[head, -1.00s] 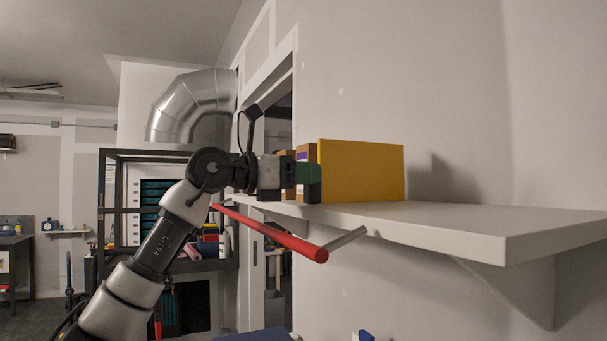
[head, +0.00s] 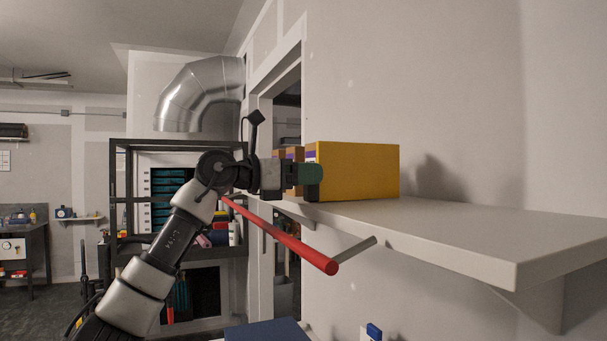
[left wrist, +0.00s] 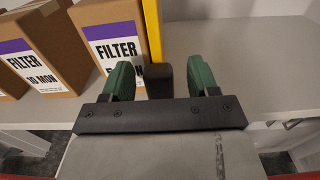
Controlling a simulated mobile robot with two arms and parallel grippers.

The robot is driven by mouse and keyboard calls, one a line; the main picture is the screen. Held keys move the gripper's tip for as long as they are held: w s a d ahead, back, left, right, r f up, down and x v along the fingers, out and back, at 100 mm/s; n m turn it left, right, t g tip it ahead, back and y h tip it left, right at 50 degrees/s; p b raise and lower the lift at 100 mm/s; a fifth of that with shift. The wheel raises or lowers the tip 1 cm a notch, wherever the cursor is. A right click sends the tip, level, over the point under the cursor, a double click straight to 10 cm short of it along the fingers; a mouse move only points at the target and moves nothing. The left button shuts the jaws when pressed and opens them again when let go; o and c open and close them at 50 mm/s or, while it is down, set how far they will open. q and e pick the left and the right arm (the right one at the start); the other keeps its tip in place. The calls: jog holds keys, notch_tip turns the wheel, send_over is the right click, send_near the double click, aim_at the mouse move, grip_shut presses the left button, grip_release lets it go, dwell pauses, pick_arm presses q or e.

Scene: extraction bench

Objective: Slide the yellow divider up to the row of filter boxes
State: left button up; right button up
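The yellow divider (head: 358,172) stands upright on the white shelf (head: 440,228). In the left wrist view it shows edge-on (left wrist: 153,28) with a dark block (left wrist: 159,80) at its near end. The row of brown filter boxes (head: 279,154) stands left of it. The nearest filter box (left wrist: 112,38) is right beside the divider, touching or almost touching. My left gripper (head: 310,178) is at the divider's near end. Its green fingers (left wrist: 162,82) are open, one each side of the dark block, with gaps visible. My right gripper is not in view.
A red bar (head: 285,238) runs along below the shelf's front, with a grey rod (head: 355,249) by its end. The shelf right of the divider is bare. A dark rack (head: 180,196) stands farther back on the left.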

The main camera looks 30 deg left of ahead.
pick_arm(q)
jog(key=shift+s+a+f+b, duration=0.15)
jog(key=shift+s+a+b, duration=0.2)
jog(key=shift+a, duration=0.05)
jog(key=b+v, duration=0.3)
jog(key=v, duration=0.6)
jog(key=shift+s+a, duration=0.2)
jog(key=shift+s, duration=0.15)
